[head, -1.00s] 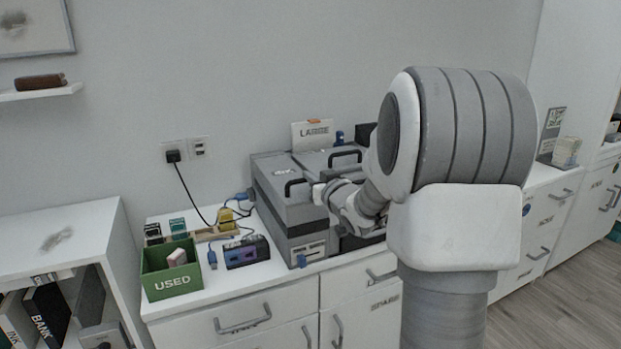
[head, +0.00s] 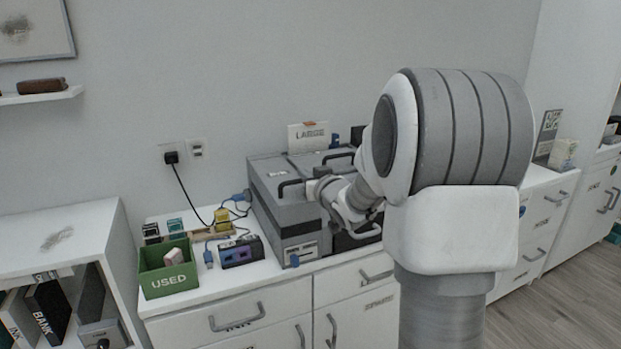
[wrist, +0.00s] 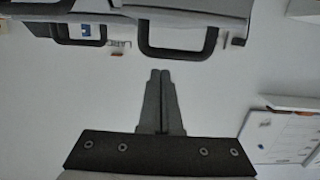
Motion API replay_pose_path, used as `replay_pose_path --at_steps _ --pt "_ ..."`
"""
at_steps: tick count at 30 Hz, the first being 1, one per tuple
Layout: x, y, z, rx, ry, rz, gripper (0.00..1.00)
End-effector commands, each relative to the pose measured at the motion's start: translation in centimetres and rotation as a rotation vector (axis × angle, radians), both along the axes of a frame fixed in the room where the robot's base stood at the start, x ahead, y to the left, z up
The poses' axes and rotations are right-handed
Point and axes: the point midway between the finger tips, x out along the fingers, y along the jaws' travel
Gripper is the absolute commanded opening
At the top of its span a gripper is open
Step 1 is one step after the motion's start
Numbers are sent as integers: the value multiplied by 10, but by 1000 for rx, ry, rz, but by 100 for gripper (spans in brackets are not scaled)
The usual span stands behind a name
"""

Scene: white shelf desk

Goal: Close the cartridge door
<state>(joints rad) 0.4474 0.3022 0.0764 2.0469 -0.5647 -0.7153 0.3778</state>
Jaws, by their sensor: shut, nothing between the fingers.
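A grey printer-like machine (head: 292,220) stands on the white counter, with a lid-like grey top and a black handle (head: 291,189). A second grey top with a black handle (head: 338,156) is beside it at the right. I cannot tell for sure which part is the cartridge door or how far it stands open. My gripper (head: 311,189) is near the first handle, partly hidden in the head view. In the wrist view my gripper (wrist: 160,73) is shut and empty. A large black handle (wrist: 178,42) is just above its tips in the picture, with a visible gap.
A green USED bin (head: 168,281) holds a pale block. A dark cartridge-like box (head: 241,252) and a yellow item (head: 222,219) are left of the machine. Cables (head: 206,222) run behind them. A LARGE sign (head: 308,137) stands behind. My arm hides the counter's right side.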

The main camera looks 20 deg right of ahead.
Motion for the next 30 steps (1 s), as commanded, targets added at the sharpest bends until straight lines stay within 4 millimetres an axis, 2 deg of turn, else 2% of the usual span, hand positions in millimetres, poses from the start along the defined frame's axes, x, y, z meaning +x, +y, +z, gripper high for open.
replay_pose_path --at_steps 1,4,12,18,25,30 --pt "3 3 10 -2 -9 2 0" --pt "8 7 22 -4 -21 3 0" --pt "-32 7 -27 -1 -19 2 0" --pt "-51 8 -48 -3 -23 2 0" --pt "-56 8 -54 -3 -26 2 0" --pt "-59 12 -46 -20 6 -10 0"
